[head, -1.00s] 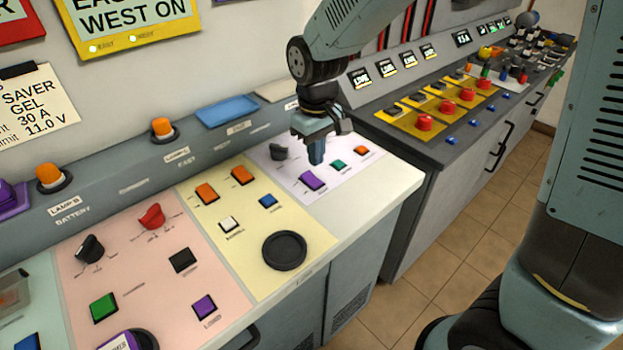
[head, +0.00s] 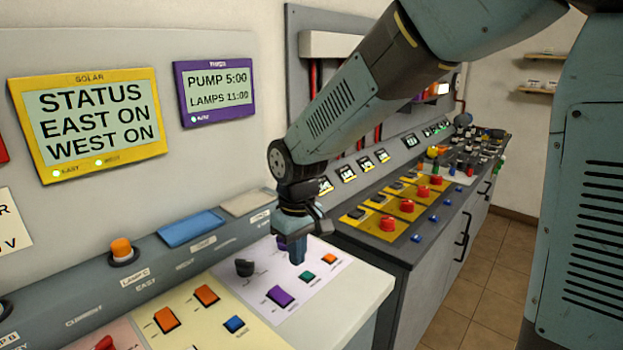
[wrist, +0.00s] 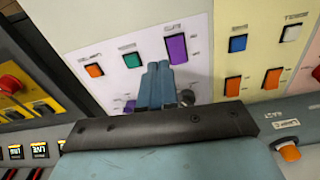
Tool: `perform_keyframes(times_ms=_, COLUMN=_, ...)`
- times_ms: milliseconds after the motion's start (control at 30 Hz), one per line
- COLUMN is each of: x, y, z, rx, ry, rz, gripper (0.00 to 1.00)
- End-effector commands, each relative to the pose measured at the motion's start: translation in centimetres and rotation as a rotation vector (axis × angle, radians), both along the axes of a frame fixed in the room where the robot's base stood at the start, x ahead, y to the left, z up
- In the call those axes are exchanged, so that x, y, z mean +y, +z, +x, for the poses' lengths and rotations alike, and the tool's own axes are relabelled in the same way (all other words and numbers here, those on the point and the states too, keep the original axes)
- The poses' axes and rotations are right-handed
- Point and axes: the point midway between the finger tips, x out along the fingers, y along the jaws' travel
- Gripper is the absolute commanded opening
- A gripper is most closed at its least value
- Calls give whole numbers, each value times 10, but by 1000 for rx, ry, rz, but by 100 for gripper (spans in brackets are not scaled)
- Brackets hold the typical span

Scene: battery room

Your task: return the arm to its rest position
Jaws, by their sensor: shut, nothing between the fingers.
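My arm reaches in from the upper right in the head view and bends down at its wrist. My gripper (head: 297,254) points downward over the white panel (head: 318,293) at the right end of the console. It is shut and empty, with both fingers side by side in the wrist view (wrist: 160,66). In the head view the fingers overlap the panel between a black knob (head: 244,267) and a teal button (head: 307,276). A purple switch (head: 280,296) lies just in front of them. I cannot tell how high the fingertips are above the panel.
A second console with red buttons (head: 388,223) stands to the right, beyond a narrow gap. A yellow-framed status screen (head: 90,125) and a purple-framed screen (head: 215,92) hang on the wall. The cream panel (head: 205,325) is clear of my arm. Tiled floor (head: 470,275) shows at right.

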Motion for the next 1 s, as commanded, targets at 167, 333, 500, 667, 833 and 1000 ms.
perform_keyframes(times_ms=167, x=-52, y=37, z=4, rx=-57, ry=-120, rz=44, gripper=0)
perform_keyframes(times_ms=333, x=-99, y=65, z=-1, rx=-110, ry=-231, rz=79, gripper=0)
perform_keyframes(times_ms=500, x=-143, y=89, z=-14, rx=-166, ry=-340, rz=109, gripper=0)
perform_keyframes(times_ms=667, x=-181, y=108, z=-31, rx=-222, ry=-443, rz=133, gripper=0)
perform_keyframes(times_ms=833, x=-217, y=123, z=-54, rx=-286, ry=-550, rz=154, gripper=0)
perform_keyframes(times_ms=1000, x=-247, y=134, z=-81, rx=-349, ry=-657, rz=170, gripper=0)
